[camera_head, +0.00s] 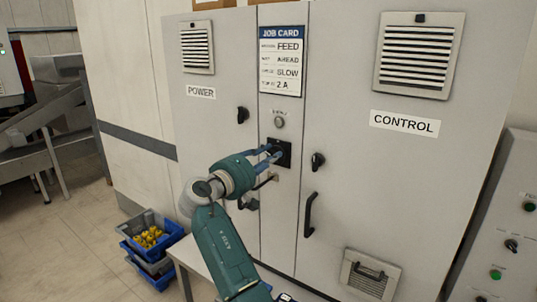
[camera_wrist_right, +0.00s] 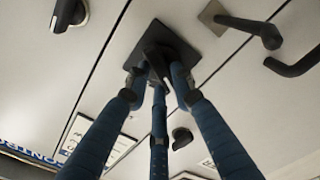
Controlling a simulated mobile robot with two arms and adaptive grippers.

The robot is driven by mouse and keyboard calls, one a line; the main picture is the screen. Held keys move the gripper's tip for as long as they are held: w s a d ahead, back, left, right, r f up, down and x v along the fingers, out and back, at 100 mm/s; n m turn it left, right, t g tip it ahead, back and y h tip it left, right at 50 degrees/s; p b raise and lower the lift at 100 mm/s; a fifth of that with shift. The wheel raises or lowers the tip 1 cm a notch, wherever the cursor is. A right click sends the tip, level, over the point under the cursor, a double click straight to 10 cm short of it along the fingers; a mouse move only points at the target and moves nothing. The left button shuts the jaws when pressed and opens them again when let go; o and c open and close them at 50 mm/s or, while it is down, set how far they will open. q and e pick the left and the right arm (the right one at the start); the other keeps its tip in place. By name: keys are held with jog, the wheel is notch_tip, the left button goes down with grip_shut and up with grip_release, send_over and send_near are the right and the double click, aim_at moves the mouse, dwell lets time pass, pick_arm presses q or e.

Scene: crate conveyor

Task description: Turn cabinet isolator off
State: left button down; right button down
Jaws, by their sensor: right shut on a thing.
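The cabinet isolator is a black square plate (camera_head: 285,146) with a dark knob, on the narrow middle panel of the grey cabinet (camera_head: 345,60). My right gripper (camera_head: 272,152) reaches it from the lower left in the head view and hides much of the knob. In the right wrist view the isolator plate (camera_wrist_right: 186,44) shows behind the knob (camera_wrist_right: 156,62). The three blue fingers of my right gripper (camera_wrist_right: 157,78) close around that knob. The knob's exact angle is hard to read. My left gripper is in neither view.
A round indicator (camera_head: 279,122) sits above the isolator, under the job card (camera_head: 281,60). Other black knobs are on the POWER door (camera_head: 243,114) and CONTROL door (camera_head: 318,161). A door handle (camera_head: 309,214) sticks out lower right. Blue crates (camera_head: 165,222) stand on the floor.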

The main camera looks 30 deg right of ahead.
jog(key=shift+w+r+n+p, duration=0.15)
jog(key=shift+n+p, duration=0.35)
jog(key=shift+n, duration=0.65)
jog(key=shift+r+n+p, duration=0.1)
jog(key=shift+n+p, duration=0.4)
jog(key=shift+n, duration=0.65)
jog(key=c, duration=1.5)
grip_release()
jog(key=shift+f, duration=0.1)
jog(key=shift+o, duration=0.2)
jog(key=shift+w+d+f, duration=0.1)
jog(key=shift+d+f, duration=0.05)
jog(key=shift+f, duration=0.05)
jog(key=v, duration=1.2)
